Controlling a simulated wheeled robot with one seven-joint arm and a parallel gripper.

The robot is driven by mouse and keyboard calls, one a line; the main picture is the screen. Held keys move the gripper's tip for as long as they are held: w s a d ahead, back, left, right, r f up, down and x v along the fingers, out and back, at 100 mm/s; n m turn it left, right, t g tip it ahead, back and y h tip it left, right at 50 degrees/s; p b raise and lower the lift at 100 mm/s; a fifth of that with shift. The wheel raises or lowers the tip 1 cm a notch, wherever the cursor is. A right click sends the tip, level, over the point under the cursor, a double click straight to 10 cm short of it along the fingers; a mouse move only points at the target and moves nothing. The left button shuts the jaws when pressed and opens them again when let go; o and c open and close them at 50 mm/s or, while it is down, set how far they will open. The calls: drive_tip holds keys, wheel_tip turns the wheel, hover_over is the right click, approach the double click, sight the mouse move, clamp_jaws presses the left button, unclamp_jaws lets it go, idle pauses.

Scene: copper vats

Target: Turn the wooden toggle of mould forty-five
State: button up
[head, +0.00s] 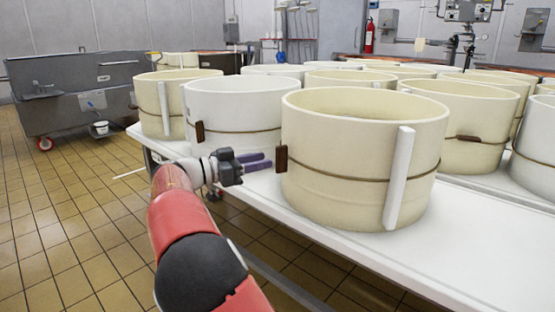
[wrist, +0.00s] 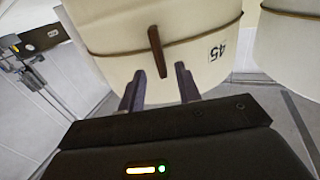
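Mould forty-five (head: 340,200) is a large cream round tub at the front of the white table. Its label "45" shows in the wrist view, where the mould (wrist: 120,60) fills the upper middle. Its wooden toggle (head: 281,159) is a dark brown bar on a thin cord round the tub. In the wrist view the toggle (wrist: 157,52) stands along the picture's height, slightly tilted. My gripper (head: 269,160) is just left of the toggle in the head view. In the wrist view my gripper (wrist: 158,82) is open and empty, its fingers apart on either side of the toggle's lower end.
A white mould (head: 235,125) with its own brown toggle (head: 200,132) stands close behind my gripper. Several more moulds crowd the white table (head: 465,245). A white upright strip (head: 399,180) is on the near mould's right side. The tiled floor at left is clear before a grey vat (head: 75,95).

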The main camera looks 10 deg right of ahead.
sight(276, 158)
drive_tip(key=x, duration=0.5)
drive_tip(key=shift+d, duration=0.15)
clamp_jaws()
